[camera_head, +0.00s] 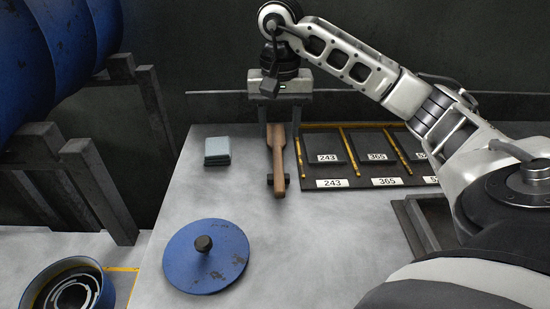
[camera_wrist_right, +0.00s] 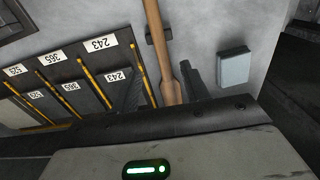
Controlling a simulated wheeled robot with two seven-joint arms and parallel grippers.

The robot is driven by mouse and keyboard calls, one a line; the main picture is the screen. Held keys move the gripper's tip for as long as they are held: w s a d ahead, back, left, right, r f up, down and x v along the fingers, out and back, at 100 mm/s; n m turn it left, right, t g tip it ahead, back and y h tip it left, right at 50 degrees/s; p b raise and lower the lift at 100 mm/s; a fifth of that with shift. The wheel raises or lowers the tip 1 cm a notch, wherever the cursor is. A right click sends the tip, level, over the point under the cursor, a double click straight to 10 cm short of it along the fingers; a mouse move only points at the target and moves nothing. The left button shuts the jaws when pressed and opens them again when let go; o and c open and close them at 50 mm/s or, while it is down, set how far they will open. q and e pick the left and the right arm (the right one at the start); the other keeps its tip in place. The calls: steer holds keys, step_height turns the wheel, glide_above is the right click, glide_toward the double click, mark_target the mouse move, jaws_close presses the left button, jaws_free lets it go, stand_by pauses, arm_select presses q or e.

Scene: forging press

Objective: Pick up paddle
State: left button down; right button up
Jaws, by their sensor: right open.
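The wooden paddle (camera_head: 279,174) lies lengthwise near the back of the grey table, with a small dark block (camera_head: 288,178) at its near part. It also shows in the right wrist view (camera_wrist_right: 157,40), running down toward the gripper. My right gripper (camera_head: 279,122) is open over the paddle's far end, with one finger on each side. In the right wrist view the fingers (camera_wrist_right: 163,85) straddle the paddle, with gaps visible beside it. Whether the fingers touch the paddle cannot be told. My left gripper is not in view.
A dark rack (camera_head: 349,182) with labels and yellow rods stands just right of the paddle. A blue-grey block (camera_head: 217,151) lies to its left. A blue disc with a knob (camera_head: 207,270) lies nearer the front. The table's middle is clear.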

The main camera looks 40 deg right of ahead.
mark_target(278, 164)
step_height(278, 164, down, 9)
steer(key=shift+f, duration=0.1)
steer(key=shift+w, duration=0.1)
stand_by(0.3)
steer(key=shift+c, duration=0.3)
jaws_close()
